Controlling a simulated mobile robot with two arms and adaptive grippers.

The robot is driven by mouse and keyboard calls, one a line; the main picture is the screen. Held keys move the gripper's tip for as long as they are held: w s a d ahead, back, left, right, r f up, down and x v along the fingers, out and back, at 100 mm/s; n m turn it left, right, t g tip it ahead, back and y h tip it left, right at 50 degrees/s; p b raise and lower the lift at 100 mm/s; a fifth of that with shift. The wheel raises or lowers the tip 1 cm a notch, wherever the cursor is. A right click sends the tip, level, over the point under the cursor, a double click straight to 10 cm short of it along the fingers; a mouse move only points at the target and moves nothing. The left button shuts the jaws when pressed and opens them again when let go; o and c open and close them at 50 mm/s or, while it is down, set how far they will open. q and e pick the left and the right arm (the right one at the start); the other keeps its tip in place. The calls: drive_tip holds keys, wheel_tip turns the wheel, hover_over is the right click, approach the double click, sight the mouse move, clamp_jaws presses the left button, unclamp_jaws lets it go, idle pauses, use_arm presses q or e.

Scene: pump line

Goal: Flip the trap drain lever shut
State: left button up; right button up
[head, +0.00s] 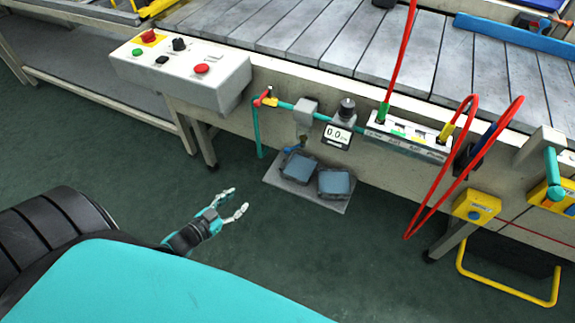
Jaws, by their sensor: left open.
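A grey trap (305,115) hangs on the teal pipe along the conveyor's side. A small blue lever (291,150) shows below it, just above the dark blue blocks; I take it for the drain lever. It is too small to tell which way it is set. My left gripper (238,199) is open and empty, over the green floor, below and left of the trap and apart from it. My right gripper is out of view.
A plate (303,194) with two dark blue blocks (335,183) lies under the trap. A gauge reading 0 (337,135), a red-handled valve (263,98) and a control box (180,70) are close by. Red hoses (437,190) loop at right. Floor around my gripper is clear.

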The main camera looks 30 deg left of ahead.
sight(285, 153)
use_arm(q)
drive_tip(key=w+d+r+m+t+h+b, duration=0.2)
drive_tip(key=w+r+m+t+h, duration=0.15)
drive_tip(key=r, duration=0.45)
drive_tip(key=shift+n+g+h, duration=0.25)
drive_tip(key=shift+n+g, duration=0.1)
drive_tip(key=shift+g, duration=0.1)
drive_tip(key=b+x, duration=0.2)
drive_tip(key=x, duration=1.4)
drive_tip(key=shift+a+r+b, duration=0.15)
drive_tip(key=shift+r+b, duration=0.05)
drive_tip(key=shift+b, duration=0.2)
drive_tip(key=shift+w, duration=0.45)
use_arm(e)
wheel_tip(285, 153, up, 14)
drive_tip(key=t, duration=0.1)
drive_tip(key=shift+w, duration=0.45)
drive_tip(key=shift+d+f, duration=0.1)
